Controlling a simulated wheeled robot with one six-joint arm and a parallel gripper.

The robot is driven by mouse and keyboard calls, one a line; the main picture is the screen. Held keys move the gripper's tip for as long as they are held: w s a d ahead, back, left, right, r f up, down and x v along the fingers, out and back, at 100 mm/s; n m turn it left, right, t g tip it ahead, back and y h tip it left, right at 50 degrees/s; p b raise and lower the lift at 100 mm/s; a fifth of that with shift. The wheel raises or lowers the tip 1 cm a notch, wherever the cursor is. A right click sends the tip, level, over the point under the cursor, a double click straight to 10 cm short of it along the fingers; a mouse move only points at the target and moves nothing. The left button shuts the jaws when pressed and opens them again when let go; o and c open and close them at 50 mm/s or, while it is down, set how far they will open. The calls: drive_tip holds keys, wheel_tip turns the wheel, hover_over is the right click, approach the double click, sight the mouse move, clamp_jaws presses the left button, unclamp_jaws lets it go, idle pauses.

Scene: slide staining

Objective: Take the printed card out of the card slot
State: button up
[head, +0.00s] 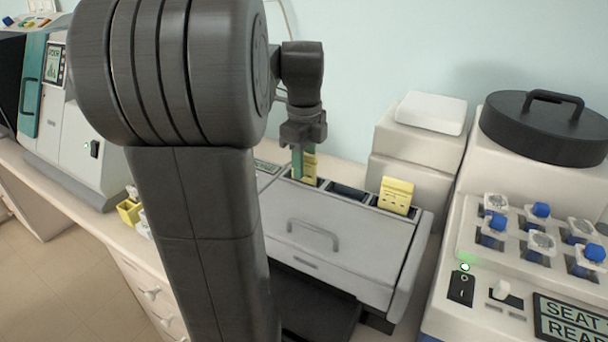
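A grey unit (345,245) with a handled front has a row of slots along its top. A yellow card-like piece (396,196) with small dark marks stands upright in the right end slot. A second yellow piece (310,168) stands at the left slot, partly behind a narrow green part under my gripper. I cannot tell which piece is the printed card. My gripper (299,168) points down over the left slot, close to the second yellow piece. Whether it is open or touches that piece cannot be made out.
The middle slot (348,192) looks dark and empty. A white machine (530,262) with blue-capped tubes and a round black lid (545,125) stands at the right. Pale stacked boxes (420,145) stand behind the unit. A white and teal machine (75,160) stands at the left.

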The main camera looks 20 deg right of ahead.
drive_tip(key=shift+f, duration=0.2)
clamp_jaws()
